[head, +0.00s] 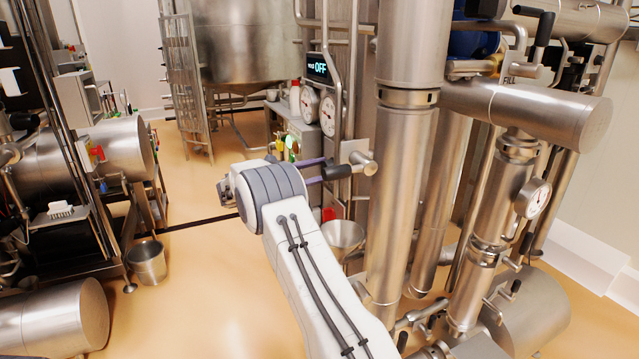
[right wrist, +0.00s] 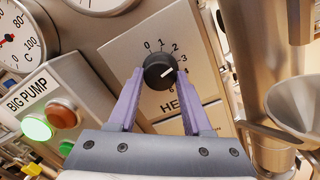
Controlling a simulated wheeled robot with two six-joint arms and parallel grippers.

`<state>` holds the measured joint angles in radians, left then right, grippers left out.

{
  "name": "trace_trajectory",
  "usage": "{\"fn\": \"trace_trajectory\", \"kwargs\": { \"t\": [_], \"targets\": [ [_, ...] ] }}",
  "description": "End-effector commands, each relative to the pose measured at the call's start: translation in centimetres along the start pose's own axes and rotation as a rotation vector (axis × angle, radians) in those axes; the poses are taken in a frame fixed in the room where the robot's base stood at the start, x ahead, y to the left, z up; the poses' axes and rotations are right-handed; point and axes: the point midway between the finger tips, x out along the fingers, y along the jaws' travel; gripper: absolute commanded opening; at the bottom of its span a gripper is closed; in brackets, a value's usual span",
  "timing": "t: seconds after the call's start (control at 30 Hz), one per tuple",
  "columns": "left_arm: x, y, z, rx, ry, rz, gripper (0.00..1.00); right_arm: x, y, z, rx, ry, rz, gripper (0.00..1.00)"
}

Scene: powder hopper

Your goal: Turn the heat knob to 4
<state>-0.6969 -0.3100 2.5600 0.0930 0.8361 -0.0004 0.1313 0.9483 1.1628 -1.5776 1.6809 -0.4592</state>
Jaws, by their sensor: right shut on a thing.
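The heat knob (right wrist: 159,72) is round and black with a white pointer line, on a pale plate lettered "HE…" with numbers from 0 around it. The pointer aims right and slightly up, around 3 to 4; the exact mark is hard to tell, as a finger covers part of the dial. My right gripper (right wrist: 160,76) has its two purple fingers on either side of the knob, shut on it. In the head view the right gripper (head: 326,171) reaches the panel beside the steel column, and the knob cannot be made out there. My left gripper is out of view.
A lit green button (right wrist: 37,127) and a red button (right wrist: 62,116) sit left of the knob on the "BIG PUMP" panel. A steel funnel (right wrist: 297,107) is at the right. A display (head: 318,69) reads OFF. A thick steel column (head: 400,190) stands close right of my gripper.

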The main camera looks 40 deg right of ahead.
Motion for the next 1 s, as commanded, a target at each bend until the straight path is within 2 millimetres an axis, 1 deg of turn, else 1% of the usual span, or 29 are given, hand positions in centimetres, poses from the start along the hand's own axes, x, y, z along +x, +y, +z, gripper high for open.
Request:
{"fn": "trace_trajectory", "kwargs": {
  "t": [0.03,0.3,0.5,0.7,1.0],
  "targets": [
    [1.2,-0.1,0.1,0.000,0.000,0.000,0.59,-0.1,-0.3,-0.5,0.046,-0.001,0.000,0.00],
    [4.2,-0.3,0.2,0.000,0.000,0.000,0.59,-0.1,-0.2,-0.5,0.301,-0.012,-0.012,0.00],
    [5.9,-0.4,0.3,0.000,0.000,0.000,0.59,-0.1,-0.1,-0.4,0.470,-0.020,-0.020,0.00],
    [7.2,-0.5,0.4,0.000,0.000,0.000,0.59,-0.1,0.0,-0.3,0.603,-0.026,-0.027,0.00],
    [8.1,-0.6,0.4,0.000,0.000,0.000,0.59,-0.1,0.1,-0.1,0.712,-0.031,-0.032,0.00]
  ]
}}
